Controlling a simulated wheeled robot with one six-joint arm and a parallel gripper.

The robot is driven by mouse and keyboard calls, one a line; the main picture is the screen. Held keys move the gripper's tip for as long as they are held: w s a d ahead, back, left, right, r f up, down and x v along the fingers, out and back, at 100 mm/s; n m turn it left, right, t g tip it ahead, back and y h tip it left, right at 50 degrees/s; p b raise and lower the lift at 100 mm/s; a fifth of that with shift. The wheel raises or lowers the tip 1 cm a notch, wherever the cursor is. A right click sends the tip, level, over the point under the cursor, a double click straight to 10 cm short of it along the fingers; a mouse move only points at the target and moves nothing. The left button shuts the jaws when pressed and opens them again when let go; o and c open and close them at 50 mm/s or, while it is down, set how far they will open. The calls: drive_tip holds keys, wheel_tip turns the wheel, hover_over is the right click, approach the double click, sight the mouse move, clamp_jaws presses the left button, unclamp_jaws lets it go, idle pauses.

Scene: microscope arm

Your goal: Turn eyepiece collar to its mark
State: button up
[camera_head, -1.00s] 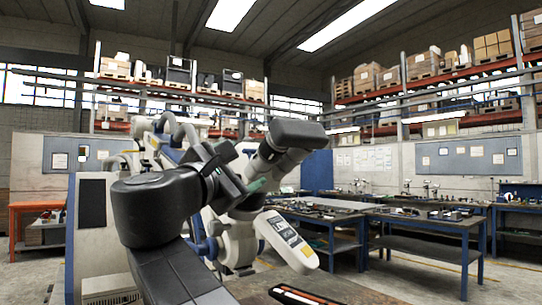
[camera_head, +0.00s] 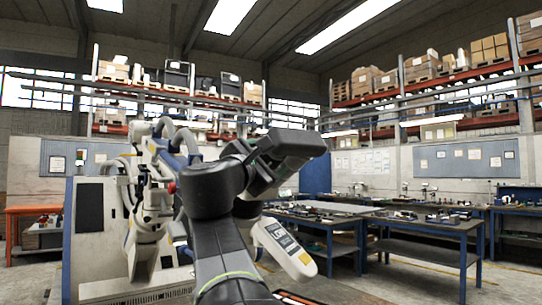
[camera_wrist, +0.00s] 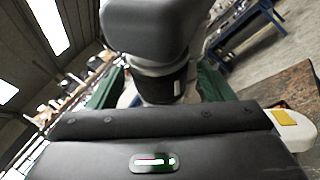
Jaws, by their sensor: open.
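The microscope shows in the head view as a dark grey head (camera_head: 292,146) above a white arm (camera_head: 285,248) with a yellow label. In the wrist view the grey head (camera_wrist: 150,30) fills the top. Below it is the dark eyepiece collar (camera_wrist: 163,86), with a small pale marking at its right side. My gripper (camera_wrist: 158,92) is open. Its green fingers stand on the left and right of the collar, with what looks like a gap on each side. The collar's lower part is hidden behind my gripper body. In the head view my arm hides the collar.
A brown tabletop (camera_head: 325,290) lies below the microscope, with a dark orange-edged item (camera_head: 292,298) at its near edge. A white robot-like machine (camera_head: 150,215) stands behind at left. Blue workbenches (camera_head: 425,232) with tools stand at the back right.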

drive_tip(key=shift+x, duration=0.95)
drive_tip(key=c, duration=0.9)
